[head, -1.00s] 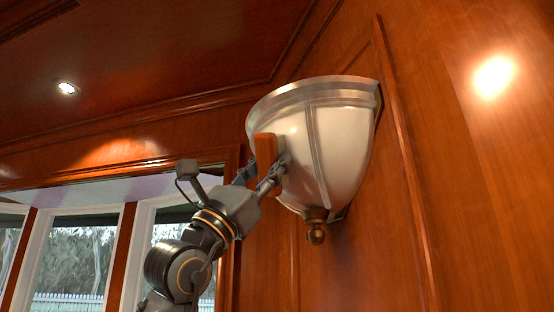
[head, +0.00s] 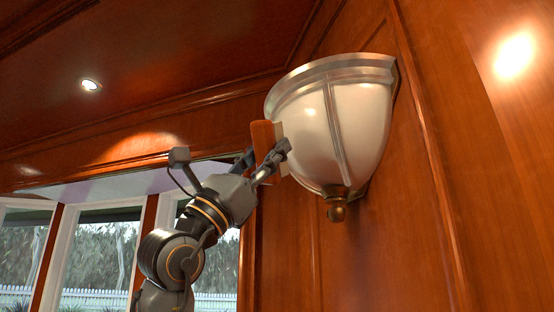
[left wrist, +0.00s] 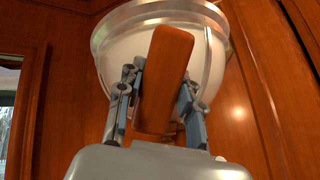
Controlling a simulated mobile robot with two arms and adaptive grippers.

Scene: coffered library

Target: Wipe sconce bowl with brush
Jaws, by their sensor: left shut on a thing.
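The sconce bowl (head: 355,130) is a cream glass half-bowl with metal ribs, a silver rim and a brass finial, fixed to the wood-panelled wall. It also fills the top of the left wrist view (left wrist: 121,50). My left gripper (head: 272,160) is shut on the brush, whose orange-brown wooden back (head: 262,139) faces left. A pale strip of the brush shows on its bowl side, at the bowl's left flank. In the left wrist view the brush (left wrist: 164,80) stands between the fingers, before the bowl. Whether the bristles touch the glass is hard to tell. My right gripper is out of view.
Wood panelling (head: 440,230) with raised mouldings surrounds the sconce. A bay window (head: 95,255) is at the lower left, and a lit ceiling spot (head: 90,85) is above it. The air below the bowl is clear.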

